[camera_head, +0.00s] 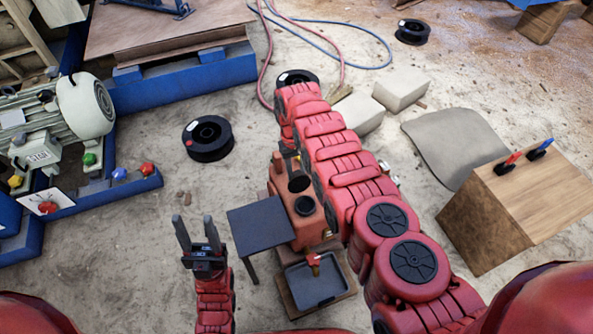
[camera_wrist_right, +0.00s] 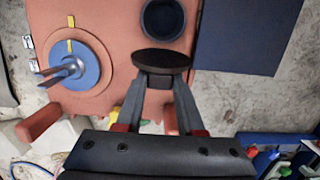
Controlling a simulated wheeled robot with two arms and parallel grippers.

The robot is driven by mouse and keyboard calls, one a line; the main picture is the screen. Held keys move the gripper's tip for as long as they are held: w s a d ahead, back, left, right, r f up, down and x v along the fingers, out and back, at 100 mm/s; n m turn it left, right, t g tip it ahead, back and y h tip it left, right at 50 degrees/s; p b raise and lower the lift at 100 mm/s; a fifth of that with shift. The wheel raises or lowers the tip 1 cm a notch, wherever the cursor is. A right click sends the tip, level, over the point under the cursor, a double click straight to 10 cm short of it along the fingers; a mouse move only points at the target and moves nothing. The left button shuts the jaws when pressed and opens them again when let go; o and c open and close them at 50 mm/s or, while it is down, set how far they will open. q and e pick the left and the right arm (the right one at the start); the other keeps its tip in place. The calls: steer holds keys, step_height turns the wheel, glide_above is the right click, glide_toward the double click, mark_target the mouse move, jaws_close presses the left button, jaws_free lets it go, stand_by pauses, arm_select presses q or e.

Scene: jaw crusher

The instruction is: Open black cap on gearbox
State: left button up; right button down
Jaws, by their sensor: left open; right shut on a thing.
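The orange gearbox (camera_head: 311,229) stands right of centre in the head view, partly hidden by my right arm. A round dark opening (camera_head: 304,206) shows on its top, and also in the right wrist view (camera_wrist_right: 163,18). The black cap (camera_wrist_right: 161,61) is a dark disc between the fingertips of my right gripper (camera_wrist_right: 165,80), which is shut on it. The cap is off the opening, beside it; it also shows in the head view (camera_head: 299,183). My left gripper (camera_head: 194,232) is open and empty, fingers pointing up, left of the dark panel.
A dark square panel (camera_head: 259,225) on a leg stands left of the gearbox. A dark tray (camera_head: 318,290) sits below it in the picture. A wooden box (camera_head: 522,207) is at right. A blue disc (camera_wrist_right: 75,68) is on the gearbox. Black spools (camera_head: 208,138) lie on the ground.

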steer(key=c, duration=0.5)
jaws_free()
steer(key=shift+s+f, duration=0.1)
steer(key=w+r+p, duration=0.1)
steer(key=r+p, duration=0.1)
steer(key=r, duration=0.3)
steer(key=r+p, duration=0.2)
steer(key=r, duration=0.4)
steer(key=w+r+p, duration=0.1)
steer(key=r+p, duration=0.2)
steer(key=r, duration=0.3)
steer(key=shift+w+a+r, duration=0.15)
steer(key=shift+w+a, duration=0.2)
steer(key=shift+a, duration=0.05)
steer(key=shift+c, duration=0.4)
